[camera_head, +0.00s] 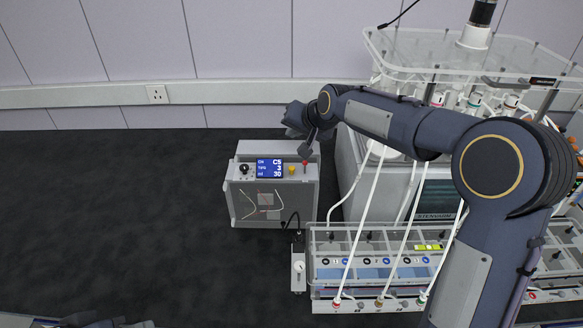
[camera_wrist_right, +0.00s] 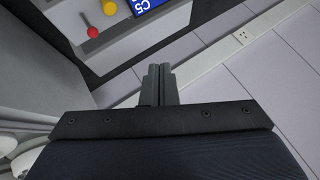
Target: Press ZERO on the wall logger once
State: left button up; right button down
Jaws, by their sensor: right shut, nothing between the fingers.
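The logger is a grey box (camera_head: 246,206) with a blue display (camera_head: 269,168) reading C5, 3 and 30. It shows partly in the right wrist view (camera_wrist_right: 135,38). Its top panel has a black knob (camera_head: 244,169), a yellow button (camera_head: 292,169) and a red-topped control (camera_head: 305,163). The yellow (camera_wrist_right: 109,8) and red (camera_wrist_right: 93,32) ones show in the wrist view. I cannot read a ZERO label. My right gripper (camera_head: 306,152) is shut and empty, over the box's back right near the red control; its fingertips (camera_wrist_right: 158,68) appear apart from both controls. Dark parts of my left arm show at the bottom left edge.
Right of the logger stands a bench unit with a clear-topped rack (camera_head: 440,50), white tubes and a compartment tray (camera_head: 322,243). A small white device (camera_head: 298,270) hangs on a cable in front. The wall with a socket (camera_head: 157,94) is behind. The dark surface at left is clear.

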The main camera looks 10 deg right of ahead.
jog(key=b, duration=0.7)
send_near(290, 167)
jog(key=shift+w+a+f, duration=0.35)
jog(key=shift+w+f, duration=0.1)
jog(key=shift+w, duration=0.4)
jog(key=shift+w+a+f, duration=0.35)
jog(key=shift+w+f, duration=0.1)
jog(key=shift+w, duration=0.4)
jog(key=shift+w+a+f, duration=0.4)
jog(key=shift+w, duration=0.5)
jog(key=shift+f, duration=0.4)
jog(key=shift+f+b, duration=0.8)
jog(key=shift+f, duration=0.1)
jog(key=shift+r, duration=0.15)
jog(key=shift+r+p, duration=0.95)
jog(key=shift+r, duration=0.2)
jog(key=shift+r, duration=0.15)
notch_tip(290, 167, up, 5)
jog(key=p, duration=0.3)
jog(key=shift+p, duration=0.4)
